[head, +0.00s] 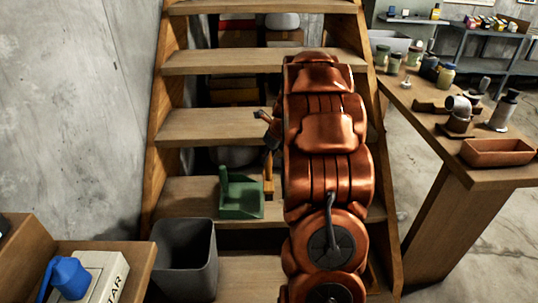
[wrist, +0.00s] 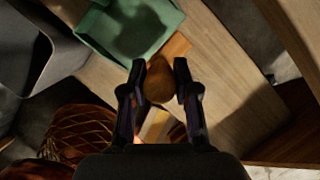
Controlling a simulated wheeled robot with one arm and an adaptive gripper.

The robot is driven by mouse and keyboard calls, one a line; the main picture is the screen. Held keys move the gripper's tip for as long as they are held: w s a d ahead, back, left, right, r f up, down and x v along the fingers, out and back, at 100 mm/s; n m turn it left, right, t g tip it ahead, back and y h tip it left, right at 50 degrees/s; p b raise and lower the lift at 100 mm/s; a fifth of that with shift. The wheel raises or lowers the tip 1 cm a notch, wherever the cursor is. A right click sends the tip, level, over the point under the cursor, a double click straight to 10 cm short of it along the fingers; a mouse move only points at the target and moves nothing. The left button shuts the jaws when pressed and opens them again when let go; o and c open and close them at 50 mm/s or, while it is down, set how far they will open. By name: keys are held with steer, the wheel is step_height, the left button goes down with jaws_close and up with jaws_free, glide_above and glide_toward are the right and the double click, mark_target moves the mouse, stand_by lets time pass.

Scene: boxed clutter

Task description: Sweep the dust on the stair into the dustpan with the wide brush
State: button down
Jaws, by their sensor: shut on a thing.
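The green dustpan (head: 240,200) lies on a lower stair (head: 192,188), left of my arm. It also shows at the top of the wrist view (wrist: 118,45), with a dark patch inside that may be shadow. My gripper (wrist: 160,72) is shut on the rounded brown wooden handle of the wide brush (wrist: 159,84). An orange-brown part of the brush shows beyond the handle, close to the dustpan's edge. In the head view the brush (head: 268,172) stands just right of the dustpan, partly hidden by my arm. I cannot make out any dust.
A dark grey bin (head: 186,258) stands in front of the stair at the left. A blue watering can (head: 69,277) and a white box (head: 104,272) are at the lower left. A wooden table (head: 470,176) with jars and pots stands at the right. Boxes sit behind the steps.

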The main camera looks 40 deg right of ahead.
steer(key=shift+r+p, duration=1.15)
steer(key=shift+r, duration=0.15)
